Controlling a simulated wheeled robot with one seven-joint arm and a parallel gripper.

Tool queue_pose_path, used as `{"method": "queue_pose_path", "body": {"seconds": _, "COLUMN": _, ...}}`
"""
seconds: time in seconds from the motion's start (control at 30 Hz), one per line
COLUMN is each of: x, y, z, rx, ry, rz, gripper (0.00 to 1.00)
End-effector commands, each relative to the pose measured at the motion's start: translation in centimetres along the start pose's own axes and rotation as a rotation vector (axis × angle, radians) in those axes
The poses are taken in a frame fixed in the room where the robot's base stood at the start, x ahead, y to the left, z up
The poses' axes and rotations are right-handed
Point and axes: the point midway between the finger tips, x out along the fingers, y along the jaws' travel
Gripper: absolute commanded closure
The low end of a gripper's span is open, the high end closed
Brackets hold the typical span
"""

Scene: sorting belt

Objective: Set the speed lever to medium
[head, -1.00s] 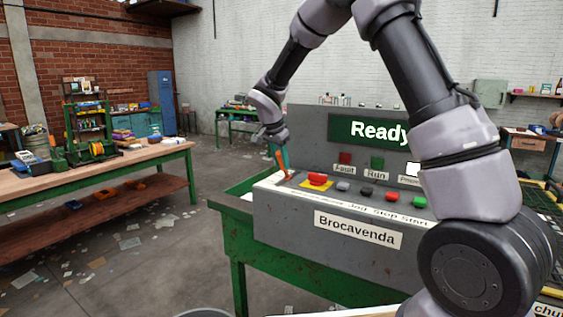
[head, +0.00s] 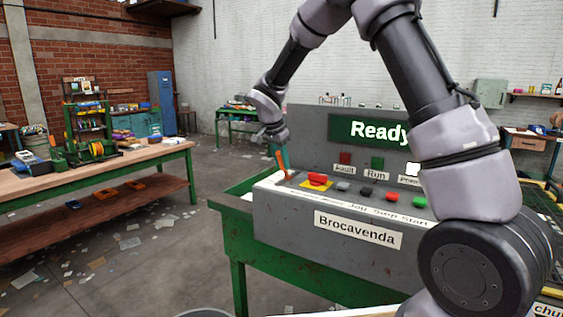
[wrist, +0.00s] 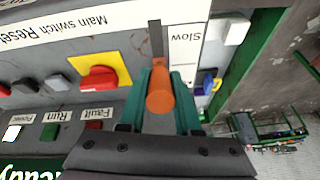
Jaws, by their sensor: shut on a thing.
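The speed lever is an orange handle (wrist: 160,93) standing in a dark slot (wrist: 156,42) at the left end of the control panel (head: 270,209). My gripper (wrist: 161,100) is shut on the lever, with one green finger on each side of it in the wrist view. A white label reading "Slow" (wrist: 184,38) lies beside the slot; no other speed label is readable. In the head view, the lever (head: 282,162) leans slightly left below my gripper (head: 280,152). My fingers and the lever hide part of the slot, so its exact setting cannot be told.
A red main switch on a yellow plate (wrist: 118,70) sits close beside the lever. Several push buttons, including a red one (head: 392,197), run along the panel. The screen (head: 372,131) reads "Ready". A wooden workbench (head: 150,153) stands at left, with open floor between.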

Motion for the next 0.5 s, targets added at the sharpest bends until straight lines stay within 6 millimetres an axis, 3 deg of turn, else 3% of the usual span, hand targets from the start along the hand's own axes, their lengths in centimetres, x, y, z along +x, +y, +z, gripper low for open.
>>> {"method": "queue_pose_path", "body": {"seconds": 0.27, "x": 0.0, "y": -0.1, "z": -0.2, "rx": 0.002, "ry": -0.009, "rz": 0.001, "gripper": 1.0}}
{"method": "queue_pose_path", "body": {"seconds": 0.5, "x": 0.1, "y": -0.3, "z": -1.9, "rx": 0.013, "ry": -0.162, "rz": 0.036, "gripper": 1.0}}
